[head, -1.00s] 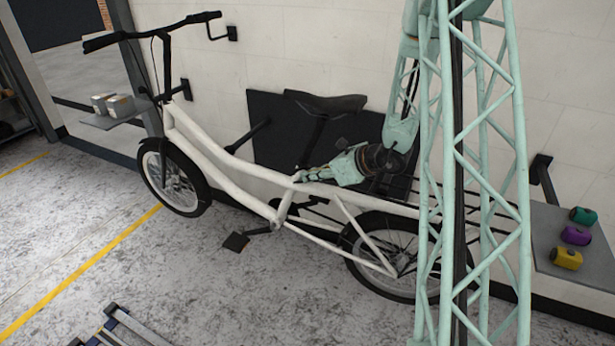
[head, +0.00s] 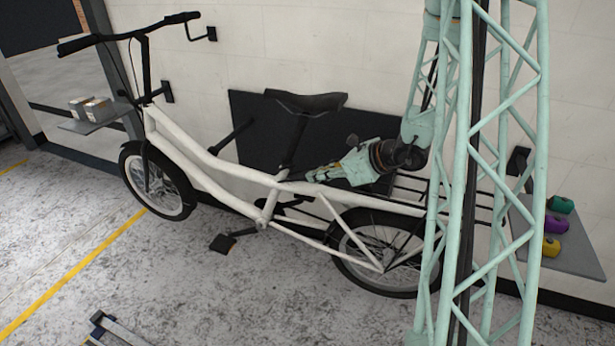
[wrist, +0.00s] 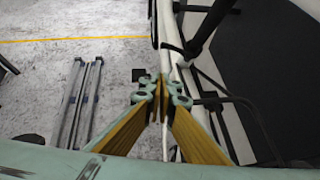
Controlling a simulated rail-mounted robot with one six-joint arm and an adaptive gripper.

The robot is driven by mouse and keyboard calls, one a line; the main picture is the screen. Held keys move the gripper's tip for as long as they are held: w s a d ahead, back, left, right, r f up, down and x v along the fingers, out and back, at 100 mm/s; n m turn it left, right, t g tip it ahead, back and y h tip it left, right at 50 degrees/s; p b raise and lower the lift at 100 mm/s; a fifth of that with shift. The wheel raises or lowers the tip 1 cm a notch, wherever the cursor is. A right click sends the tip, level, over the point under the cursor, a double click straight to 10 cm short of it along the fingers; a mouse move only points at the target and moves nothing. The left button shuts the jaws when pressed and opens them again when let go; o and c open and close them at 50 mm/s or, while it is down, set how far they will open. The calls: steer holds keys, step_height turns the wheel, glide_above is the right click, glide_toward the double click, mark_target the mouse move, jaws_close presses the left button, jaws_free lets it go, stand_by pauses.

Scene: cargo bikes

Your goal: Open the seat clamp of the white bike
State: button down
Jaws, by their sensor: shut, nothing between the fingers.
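The white bike (head: 215,166) stands along the wall with its handlebar at the left. Its black saddle (head: 310,102) sits on a dark seat post (head: 297,145), which enters the white frame. The seat clamp at the foot of the post is too small to make out, so I cannot tell its state. My gripper (head: 309,178) is just right of the post's foot, above the frame, pointing left. In the wrist view my gripper (wrist: 163,84) has its fingertips together and empty, over the white frame tube (wrist: 170,40). The dark post (wrist: 208,28) shows ahead, right of the fingertips.
A dark panel (head: 250,115) is on the wall behind the bike. A grey shelf (head: 575,255) at right holds green, purple and yellow items. Another shelf (head: 90,125) at left holds small boxes. A metal rail (wrist: 85,105) lies on otherwise open floor.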

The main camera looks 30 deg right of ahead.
steer(key=shift+v, duration=0.9)
steer(key=shift+a+r, duration=0.1)
steer(key=shift+a, duration=0.1)
steer(key=s+a+r+n+g+y, duration=0.1)
steer(key=s+a+r+n+g, duration=0.1)
steer(key=s+a+r+n, duration=0.55)
steer(key=s+a+r+n+g, duration=0.25)
steer(key=a+r, duration=0.25)
steer(key=a, duration=0.5)
steer(key=s+a+r+n+g+y, duration=0.1)
steer(key=s+a+r+n+g, duration=0.1)
steer(key=s+a+r+n, duration=0.55)
steer(key=s+a+r+n+g+h, duration=0.1)
steer(key=s+a+n, duration=0.15)
steer(key=s, duration=0.25)
steer(key=s+a+r+n+h, duration=0.1)
steer(key=s+a+r+n, duration=0.15)
steer(key=s, duration=0.35)
steer(key=s+d+r+n+t+h, duration=0.1)
steer(key=s+d+r+n+h, duration=0.1)
steer(key=s+d+n, duration=0.1)
steer(key=s+d+r+n+h, duration=0.2)
steer(key=s+n, duration=0.3)
steer(key=s, duration=0.3)
steer(key=shift+d+t+h, duration=0.35)
steer(key=shift+d+h, duration=0.25)
steer(key=shift+d, duration=0.15)
